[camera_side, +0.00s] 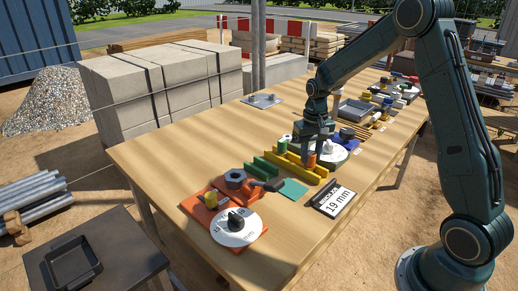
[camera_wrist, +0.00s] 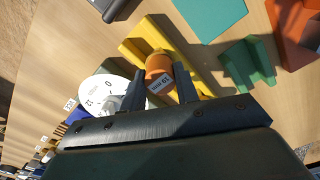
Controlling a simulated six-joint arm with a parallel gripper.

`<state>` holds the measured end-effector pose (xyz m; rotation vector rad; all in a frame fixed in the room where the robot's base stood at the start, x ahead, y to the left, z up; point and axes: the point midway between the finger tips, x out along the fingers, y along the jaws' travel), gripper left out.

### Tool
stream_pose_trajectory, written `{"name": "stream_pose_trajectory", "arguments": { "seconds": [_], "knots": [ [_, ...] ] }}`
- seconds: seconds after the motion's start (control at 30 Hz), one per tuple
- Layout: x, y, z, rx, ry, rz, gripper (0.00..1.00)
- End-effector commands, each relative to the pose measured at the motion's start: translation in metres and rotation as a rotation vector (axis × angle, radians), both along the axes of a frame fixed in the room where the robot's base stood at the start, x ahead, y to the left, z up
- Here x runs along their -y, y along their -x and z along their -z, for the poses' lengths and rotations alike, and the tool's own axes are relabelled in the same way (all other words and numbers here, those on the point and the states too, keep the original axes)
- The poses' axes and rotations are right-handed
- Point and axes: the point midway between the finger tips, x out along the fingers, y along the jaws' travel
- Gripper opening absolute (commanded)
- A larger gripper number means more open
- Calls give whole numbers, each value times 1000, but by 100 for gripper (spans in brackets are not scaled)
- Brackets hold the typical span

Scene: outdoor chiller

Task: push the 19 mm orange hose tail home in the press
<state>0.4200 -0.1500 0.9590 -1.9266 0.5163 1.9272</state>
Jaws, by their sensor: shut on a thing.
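In the side view the orange tail (camera_side: 312,161) shows under my gripper (camera_side: 316,150), at the near end of a yellow channelled block (camera_side: 287,155). I cannot tell whether the tail touches that block. An orange base (camera_side: 199,213) with a white dial and black knob (camera_side: 236,226) sits at the table's front left, apart from my gripper. A sign (camera_side: 335,200) reads 19 mm.
A green channelled block (camera_side: 262,168) and a teal sheet (camera_side: 293,189) lie between the orange base and the yellow block. A green cylinder (camera_side: 282,145) stands beside the yellow block. A second white dial (camera_wrist: 108,92) is close to my gripper. The table's left back is mostly clear.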

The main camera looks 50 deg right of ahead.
Motion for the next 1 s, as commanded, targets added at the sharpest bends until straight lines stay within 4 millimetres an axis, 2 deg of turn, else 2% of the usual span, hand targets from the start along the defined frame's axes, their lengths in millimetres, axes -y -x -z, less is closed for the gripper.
{"name": "stream_pose_trajectory", "arguments": {
  "seconds": [0.27, 1.0],
  "knots": [
    [0, 0, -12, 2, 1, 0, 0],
    [0, -1, -64, 3, 1, 0, 0]
  ]
}}
